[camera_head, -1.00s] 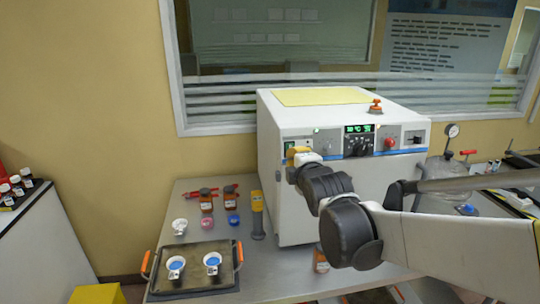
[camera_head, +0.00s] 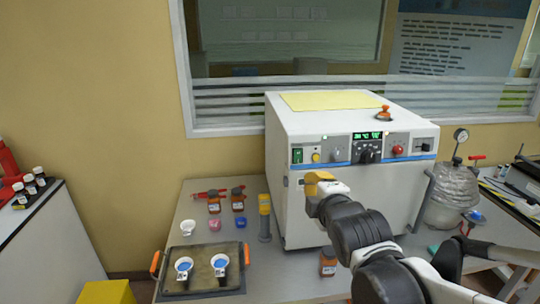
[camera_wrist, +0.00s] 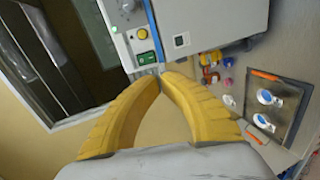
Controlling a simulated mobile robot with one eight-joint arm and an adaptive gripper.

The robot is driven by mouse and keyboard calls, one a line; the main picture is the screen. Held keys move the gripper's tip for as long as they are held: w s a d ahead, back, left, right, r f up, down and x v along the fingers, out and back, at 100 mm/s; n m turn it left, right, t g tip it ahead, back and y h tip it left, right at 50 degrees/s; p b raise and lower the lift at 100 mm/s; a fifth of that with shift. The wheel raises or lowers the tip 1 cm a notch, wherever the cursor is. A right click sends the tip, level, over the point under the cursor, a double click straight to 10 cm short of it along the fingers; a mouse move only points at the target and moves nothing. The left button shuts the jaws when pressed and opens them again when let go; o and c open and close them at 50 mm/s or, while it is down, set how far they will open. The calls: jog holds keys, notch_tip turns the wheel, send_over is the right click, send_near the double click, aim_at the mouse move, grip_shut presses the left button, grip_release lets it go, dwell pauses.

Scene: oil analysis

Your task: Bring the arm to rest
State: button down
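My arm (camera_head: 360,235) is raised in front of the white oven-like machine (camera_head: 405,190). My gripper (camera_head: 316,180) is near the machine's front left edge in the head view, with nothing in it. In the wrist view its yellow fingers (camera_wrist: 162,77) bow outward and their tips come together, so it looks shut. The wrist view is tilted and shows the machine's front with a green switch (camera_wrist: 147,58) beyond the fingertips. The fingers seem apart from the machine, but the exact distance cannot be told.
A dark tray (camera_head: 205,254) with two white cups sits on the bench. Brown bottles (camera_head: 214,203), a yellow-topped grey device (camera_head: 264,217) and another bottle (camera_head: 328,262) stand nearby. A glass vessel with a gauge (camera_head: 452,195) stands right of the machine.

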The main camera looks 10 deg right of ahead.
jog(key=s+f+m+g+b, duration=0.1)
jog(key=s+f+m+g, duration=0.3)
jog(key=s+f+m, duration=0.3)
jog(key=s+f+m+g+b, duration=0.2)
jog(key=s+f+m+g, duration=0.2)
jog(key=s+f+m, duration=0.3)
jog(key=s+m, duration=0.3)
jog(key=s, duration=0.3)
jog(key=shift+d+f, duration=0.15)
jog(key=shift+d, duration=0.25)
